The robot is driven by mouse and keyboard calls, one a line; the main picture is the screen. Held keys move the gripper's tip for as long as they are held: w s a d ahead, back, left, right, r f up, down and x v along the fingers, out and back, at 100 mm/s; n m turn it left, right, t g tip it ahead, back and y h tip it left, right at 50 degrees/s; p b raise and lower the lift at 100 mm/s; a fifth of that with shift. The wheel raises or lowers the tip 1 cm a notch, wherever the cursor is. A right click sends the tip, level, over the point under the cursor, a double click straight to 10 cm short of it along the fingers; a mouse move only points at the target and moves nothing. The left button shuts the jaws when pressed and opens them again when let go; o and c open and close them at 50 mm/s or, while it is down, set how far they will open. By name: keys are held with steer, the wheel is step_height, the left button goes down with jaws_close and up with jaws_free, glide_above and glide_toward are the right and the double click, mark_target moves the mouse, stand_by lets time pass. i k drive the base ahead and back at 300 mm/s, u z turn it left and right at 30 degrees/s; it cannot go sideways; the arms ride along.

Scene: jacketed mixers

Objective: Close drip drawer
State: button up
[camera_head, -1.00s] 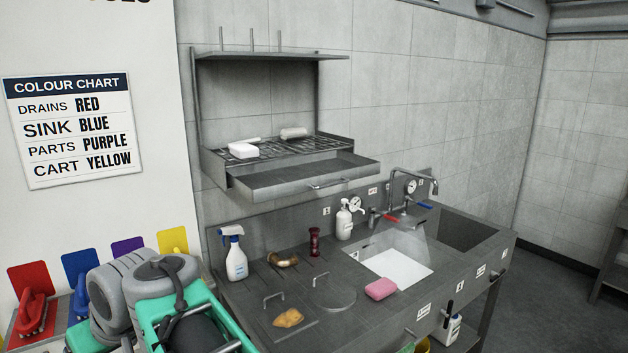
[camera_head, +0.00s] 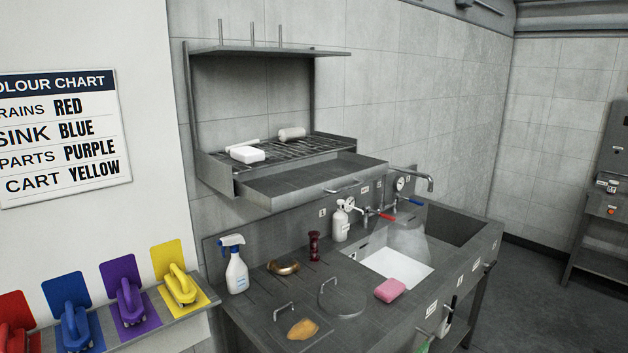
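The drip drawer (camera_head: 315,178) is a grey, shallow metal tray under a slatted wall rack (camera_head: 312,147). It is pulled out toward the front, and its dark inside shows from above. Its bar handle (camera_head: 342,188) is on the front face, right of the middle. A white block (camera_head: 247,154) and a pale roll (camera_head: 291,133) lie on the rack above it. My gripper is not in view.
Below the drawer stands a metal sink counter with a spray bottle (camera_head: 236,266), a dark red object (camera_head: 314,246), a white pump bottle (camera_head: 341,222), a pink sponge (camera_head: 390,290) and a tap (camera_head: 418,178). Floor shows at right.

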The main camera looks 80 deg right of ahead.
mark_target(273, 190)
steer(key=z, duration=0.1)
steer(key=i, duration=0.25)
steer(key=z, duration=2.55)
